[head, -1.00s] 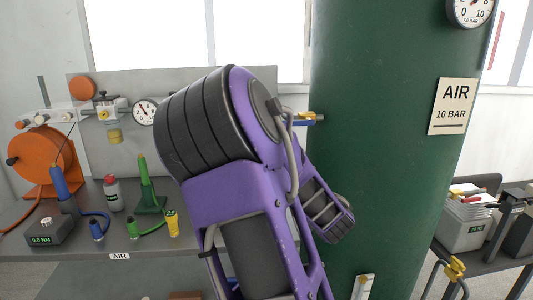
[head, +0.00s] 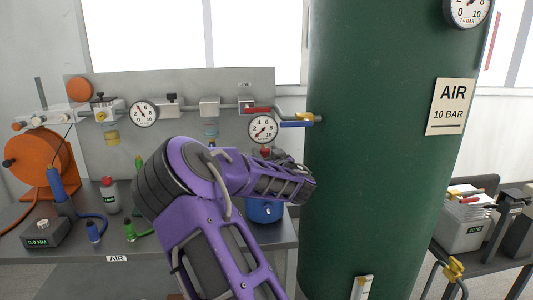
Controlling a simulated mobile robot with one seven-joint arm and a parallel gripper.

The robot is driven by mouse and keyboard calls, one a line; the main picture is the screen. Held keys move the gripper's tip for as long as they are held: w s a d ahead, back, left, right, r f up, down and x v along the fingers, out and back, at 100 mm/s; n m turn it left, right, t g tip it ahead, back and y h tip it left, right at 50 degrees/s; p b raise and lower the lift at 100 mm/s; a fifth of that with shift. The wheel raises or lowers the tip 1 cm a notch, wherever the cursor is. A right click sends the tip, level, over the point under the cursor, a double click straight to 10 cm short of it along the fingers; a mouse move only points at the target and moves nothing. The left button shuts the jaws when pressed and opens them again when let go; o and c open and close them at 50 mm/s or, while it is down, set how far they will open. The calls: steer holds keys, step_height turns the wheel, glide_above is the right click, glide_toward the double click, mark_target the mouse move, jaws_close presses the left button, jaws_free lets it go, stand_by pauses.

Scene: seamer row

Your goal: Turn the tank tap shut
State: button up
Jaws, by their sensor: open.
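The tank tap (head: 302,120) sits on the short pipe at the left side of the green tank (head: 375,150). It has a brass-coloured body and a blue lever. The lever (head: 296,124) points left from the body, roughly along the pipe. My purple arm crosses the lower middle of the head view, its forearm pointing right and away below the tap, apart from it in the picture. I cannot make out my gripper's fingers; the forearm seems to hide them. Nothing covers the tap.
A grey panel (head: 180,92) behind the bench carries gauges, pipes and a red-handled valve (head: 257,110). A blue vessel (head: 264,212) stands behind my forearm. Bottles and tools crowd the bench at left. An AIR sign (head: 450,106) is on the tank.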

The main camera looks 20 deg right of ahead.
jaws_close()
steer(key=shift+s+d+r+n+y, duration=0.1)
steer(key=shift+d+n+y, duration=0.1)
steer(key=shift+n+y, duration=0.15)
steer(key=shift+d+n+y, duration=0.2)
steer(key=shift+n+y, duration=0.45)
steer(key=shift+y, duration=0.5)
steer(key=n+y, duration=0.1)
steer(key=y, duration=0.1)
steer(key=n+g+y+p, duration=0.1)
steer(key=n+y, duration=0.1)
steer(key=y, duration=0.1)
steer(key=shift+d+n+g+y, duration=0.2)
steer(key=shift+n+g+y, duration=0.1)
steer(key=n+g+y+p, duration=0.1)
steer(key=y, duration=0.1)
steer(key=n+g+y+p, duration=0.1)
steer(key=n+y, duration=0.1)
steer(key=n+g+y+p, duration=0.1)
steer(key=g, duration=0.1)
steer(key=shift+w+d+n+y, duration=0.1)
steer(key=shift+w+n+y, duration=0.2)
steer(key=shift+y, duration=0.1)
steer(key=shift+f+g+p, duration=0.2)
steer(key=shift+g+p, duration=0.1)
steer(key=shift+p, duration=0.05)
